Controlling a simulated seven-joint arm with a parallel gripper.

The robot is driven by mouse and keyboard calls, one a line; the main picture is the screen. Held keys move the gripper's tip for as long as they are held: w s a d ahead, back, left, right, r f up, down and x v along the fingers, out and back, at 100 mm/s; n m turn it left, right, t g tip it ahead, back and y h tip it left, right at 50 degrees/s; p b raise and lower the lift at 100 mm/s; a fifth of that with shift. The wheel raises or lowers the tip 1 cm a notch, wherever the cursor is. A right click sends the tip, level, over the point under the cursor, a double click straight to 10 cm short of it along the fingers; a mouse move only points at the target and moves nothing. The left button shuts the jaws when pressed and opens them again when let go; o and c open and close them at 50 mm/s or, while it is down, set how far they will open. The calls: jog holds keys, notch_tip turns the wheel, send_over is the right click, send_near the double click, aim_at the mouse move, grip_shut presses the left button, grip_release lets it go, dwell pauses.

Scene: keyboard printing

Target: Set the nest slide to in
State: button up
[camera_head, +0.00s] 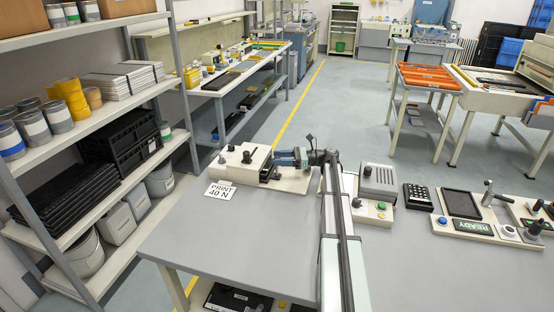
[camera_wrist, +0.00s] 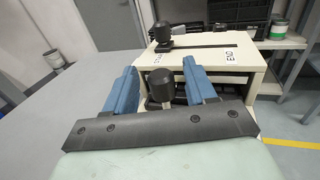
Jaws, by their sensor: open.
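A cream box-shaped device (camera_head: 243,160) stands on the grey table's far left corner, with a black knob on top. In the wrist view, the box (camera_wrist: 250,80) has a dark slot in its top, a black knob (camera_wrist: 162,32) at the slot's left and small labels that I cannot read surely. My gripper (camera_head: 290,157) is at the device's right side. In the wrist view, its blue fingers (camera_wrist: 160,70) are apart, on either side of another black knob on a grey post (camera_wrist: 161,86). I cannot tell whether they touch it. No slide label is clear.
A "PRINT 40 N" card (camera_head: 219,190) lies before the device. A grey-topped unit (camera_head: 378,182) with buttons, a keypad (camera_head: 418,198) and a "READY" panel (camera_head: 473,226) are to the right. Shelving (camera_head: 100,150) stands left. The table's front left is clear.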

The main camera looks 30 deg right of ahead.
jog(key=shift+x, duration=0.8)
grip_shut()
